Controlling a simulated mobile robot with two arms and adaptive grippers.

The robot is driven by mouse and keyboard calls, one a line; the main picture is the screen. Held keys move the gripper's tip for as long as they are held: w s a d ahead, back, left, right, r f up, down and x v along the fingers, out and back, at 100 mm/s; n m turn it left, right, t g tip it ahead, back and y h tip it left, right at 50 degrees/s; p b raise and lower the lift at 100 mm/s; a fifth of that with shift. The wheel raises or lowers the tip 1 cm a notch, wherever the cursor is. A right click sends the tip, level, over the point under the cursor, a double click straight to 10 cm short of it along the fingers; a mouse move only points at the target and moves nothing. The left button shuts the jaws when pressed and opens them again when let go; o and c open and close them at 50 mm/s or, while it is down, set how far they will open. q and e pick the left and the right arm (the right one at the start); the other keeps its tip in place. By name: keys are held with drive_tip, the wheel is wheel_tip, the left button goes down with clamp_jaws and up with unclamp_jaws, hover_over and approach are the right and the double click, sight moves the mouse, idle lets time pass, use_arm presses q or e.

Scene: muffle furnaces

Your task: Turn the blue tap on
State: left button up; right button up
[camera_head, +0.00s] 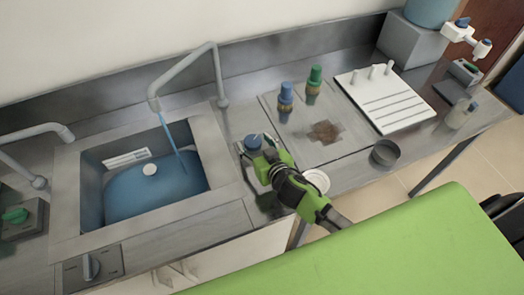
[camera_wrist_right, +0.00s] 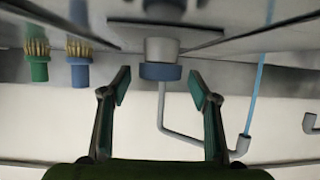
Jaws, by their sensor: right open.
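The blue tap knob (camera_head: 253,141) sits on a small metal base on the counter, just right of the sink. In the right wrist view the blue knob (camera_wrist_right: 160,71) is a short disc on a grey stem. My right gripper (camera_head: 260,149) is open at the knob, partly covering its base. In the right wrist view its fingers (camera_wrist_right: 160,84) stand on either side of the knob, with a gap to each side. A curved grey spout (camera_head: 187,70) pours a blue stream of water (camera_head: 172,143) into the sink (camera_head: 228,190). My left gripper is out of view.
A grey cup (camera_head: 384,153) and white dish (camera_head: 316,181) are to the right. A green knob (camera_head: 15,215) and grey knob (camera_head: 91,266) are left.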

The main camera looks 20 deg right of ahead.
drive_tip(key=v, duration=1.1)
drive_tip(key=shift+s+d, duration=0.1)
drive_tip(key=shift+s, duration=0.05)
